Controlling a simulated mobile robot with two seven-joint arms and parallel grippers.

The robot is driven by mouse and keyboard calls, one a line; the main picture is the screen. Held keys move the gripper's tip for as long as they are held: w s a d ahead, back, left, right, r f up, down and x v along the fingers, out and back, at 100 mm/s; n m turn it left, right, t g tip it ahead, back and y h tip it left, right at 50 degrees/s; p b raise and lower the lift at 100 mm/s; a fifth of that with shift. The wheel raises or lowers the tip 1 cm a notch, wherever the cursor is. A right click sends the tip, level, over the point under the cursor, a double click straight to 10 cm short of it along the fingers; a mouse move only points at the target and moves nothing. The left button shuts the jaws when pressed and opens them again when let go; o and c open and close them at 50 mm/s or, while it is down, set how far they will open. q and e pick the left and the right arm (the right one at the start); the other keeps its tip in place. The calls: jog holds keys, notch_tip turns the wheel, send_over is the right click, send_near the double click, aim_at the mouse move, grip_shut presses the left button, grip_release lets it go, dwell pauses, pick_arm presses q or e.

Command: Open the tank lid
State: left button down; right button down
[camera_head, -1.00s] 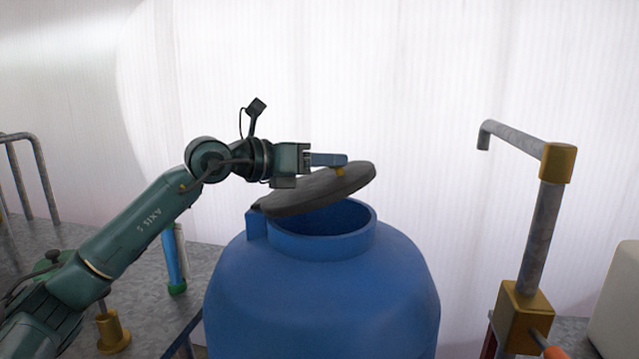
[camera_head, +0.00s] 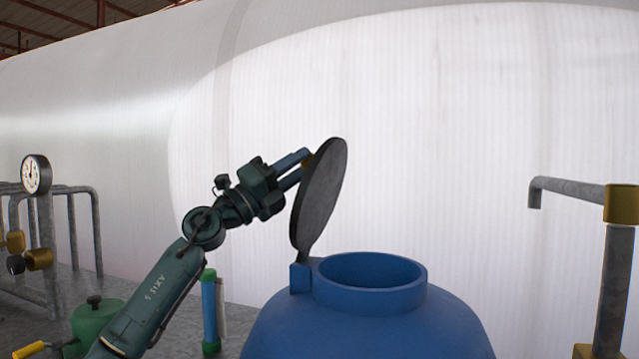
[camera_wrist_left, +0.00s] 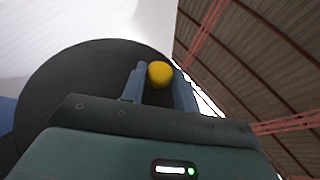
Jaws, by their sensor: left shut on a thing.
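The tank lid (camera_head: 322,195) is a dark grey disc. It stands steeply raised on its hinge at the left of the tank's neck, leaning slightly to the right at its top. The blue tank (camera_head: 370,325) shows its open round mouth. My left gripper (camera_head: 304,160) is at the upper left side of the lid, shut on its yellow knob (camera_wrist_left: 160,73). In the left wrist view the knob sits between the two blue fingers, with the dark lid (camera_wrist_left: 85,80) behind. My right gripper is not in view.
A grey pipe with a brass joint (camera_head: 620,204) stands at the right. At the left are a pressure gauge (camera_head: 36,174), grey pipe rails, a green pot (camera_head: 95,325) and a blue-green cylinder (camera_head: 209,310). The space above the tank mouth is clear.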

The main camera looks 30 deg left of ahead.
pick_arm(q)
jog(key=a+n+t+y, duration=0.1)
jog(key=a+n, duration=0.1)
jog(key=s+a+n+t+y+b, duration=0.1)
jog(key=a+n, duration=0.1)
jog(key=shift+f+t+y, duration=0.15)
jog(key=shift+t+y, duration=0.15)
jog(key=shift+t, duration=0.1)
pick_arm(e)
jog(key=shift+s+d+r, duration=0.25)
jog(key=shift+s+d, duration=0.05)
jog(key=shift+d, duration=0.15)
pick_arm(q)
jog(key=c, duration=1.1)
grip_release()
jog(key=shift+f, duration=0.1)
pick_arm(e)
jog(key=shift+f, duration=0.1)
